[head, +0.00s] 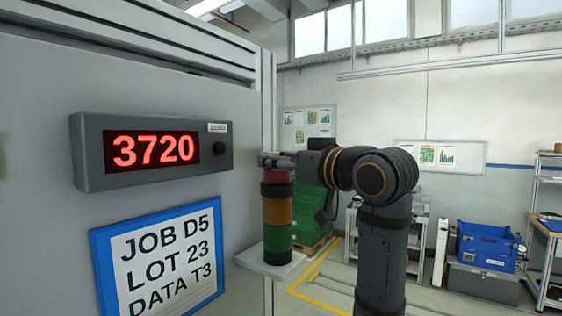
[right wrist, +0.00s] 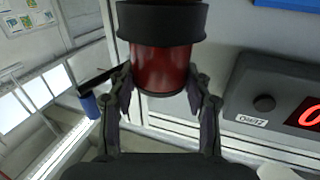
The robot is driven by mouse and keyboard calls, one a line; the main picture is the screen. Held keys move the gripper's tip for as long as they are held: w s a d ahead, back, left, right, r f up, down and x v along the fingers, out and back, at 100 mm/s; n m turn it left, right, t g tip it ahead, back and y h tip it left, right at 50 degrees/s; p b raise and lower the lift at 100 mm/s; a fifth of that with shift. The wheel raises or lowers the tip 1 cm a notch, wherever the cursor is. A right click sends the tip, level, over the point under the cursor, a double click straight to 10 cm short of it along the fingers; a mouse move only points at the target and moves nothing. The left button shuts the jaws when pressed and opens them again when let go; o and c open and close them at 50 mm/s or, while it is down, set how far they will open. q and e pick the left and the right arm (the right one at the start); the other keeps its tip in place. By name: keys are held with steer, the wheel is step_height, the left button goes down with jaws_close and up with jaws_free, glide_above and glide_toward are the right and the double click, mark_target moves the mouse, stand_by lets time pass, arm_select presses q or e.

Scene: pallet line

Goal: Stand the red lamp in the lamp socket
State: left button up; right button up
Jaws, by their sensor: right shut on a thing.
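The red lamp (head: 277,177) is upright at the top of the signal stack, above an amber section (head: 278,212) and a green section (head: 278,240). My right gripper (head: 276,160) is shut on the red lamp near its top. In the right wrist view the red lamp (right wrist: 160,68) is between the two fingers of my right gripper (right wrist: 163,88). A black collar (right wrist: 160,22) lies between the red lamp and the amber section. The lamp socket's opening is hidden; I cannot tell whether the lamp is fully seated. My left gripper is not in view.
The stack stands on a light bracket (head: 268,262) beside a grey cabinet wall. A red-digit display (head: 88,155) and a blue-framed sign (head: 103,270) are on the wall at left. A blue crate (head: 487,245) and shelving are far right.

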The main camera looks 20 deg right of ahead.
steer(key=shift+f+b, duration=0.35)
steer(key=shift+f, duration=0.15)
stand_by(0.6)
steer(key=o, duration=1.3)
steer(key=shift+c, duration=0.2)
steer(key=o, duration=0.5)
steer(key=shift+w+a, duration=0.1)
steer(key=shift+w, duration=0.1)
steer(key=shift+s, duration=0.2)
